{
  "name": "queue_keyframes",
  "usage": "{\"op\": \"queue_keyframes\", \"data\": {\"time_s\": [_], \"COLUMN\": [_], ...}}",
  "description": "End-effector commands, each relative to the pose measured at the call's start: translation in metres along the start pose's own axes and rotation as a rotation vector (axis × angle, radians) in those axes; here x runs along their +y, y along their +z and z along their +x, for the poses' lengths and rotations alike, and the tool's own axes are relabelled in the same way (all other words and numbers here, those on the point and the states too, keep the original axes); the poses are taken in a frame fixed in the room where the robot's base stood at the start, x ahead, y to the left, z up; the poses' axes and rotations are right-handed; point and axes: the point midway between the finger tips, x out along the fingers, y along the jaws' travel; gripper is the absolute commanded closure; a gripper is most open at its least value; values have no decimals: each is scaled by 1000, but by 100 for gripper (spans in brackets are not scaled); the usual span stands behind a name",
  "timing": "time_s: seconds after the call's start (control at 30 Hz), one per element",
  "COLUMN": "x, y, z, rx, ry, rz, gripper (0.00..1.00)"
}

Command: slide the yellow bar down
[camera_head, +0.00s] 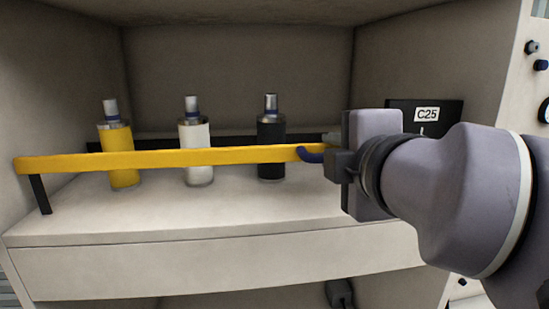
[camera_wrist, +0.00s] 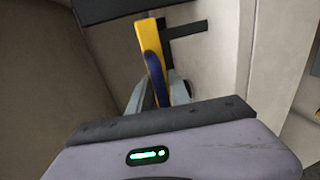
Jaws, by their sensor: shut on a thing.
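The yellow bar (camera_head: 190,158) runs across the front of a shelf bay, nearly level, in front of several bottles. A dark post (camera_head: 40,194) stands under its left end. A curved blue piece (camera_head: 312,154) is at its right end. My gripper (camera_head: 332,152) is at that right end, and my wrist hides what lies behind it. In the wrist view the yellow bar (camera_wrist: 152,42) and the blue piece (camera_wrist: 154,72) run down between the grey fingers of my gripper (camera_wrist: 161,92), which is shut on the bar end. The exact contact is partly hidden.
A yellow bottle (camera_head: 121,160), a white bottle (camera_head: 195,158) and a black bottle (camera_head: 270,150) stand upright on the shelf (camera_head: 150,213) behind the bar. A dark panel labelled C25 (camera_head: 427,114) is at the right. Knobs (camera_head: 540,65) sit on the right frame.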

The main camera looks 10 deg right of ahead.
Motion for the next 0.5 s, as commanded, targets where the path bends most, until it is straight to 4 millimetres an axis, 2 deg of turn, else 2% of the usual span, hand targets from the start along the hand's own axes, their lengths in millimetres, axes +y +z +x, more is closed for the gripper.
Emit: {"op": "queue_keyframes", "data": {"time_s": [0.03,0.13,0.27,0.5], "x": [-23,-36,-44,-41], "y": [0,0,0,0], "z": [5,8,10,9], "rx": [0,0,0,0], "ry": [0,0,1,2], "rz": [-3,-3,-3,-3], "gripper": [100,100,100,100]}}
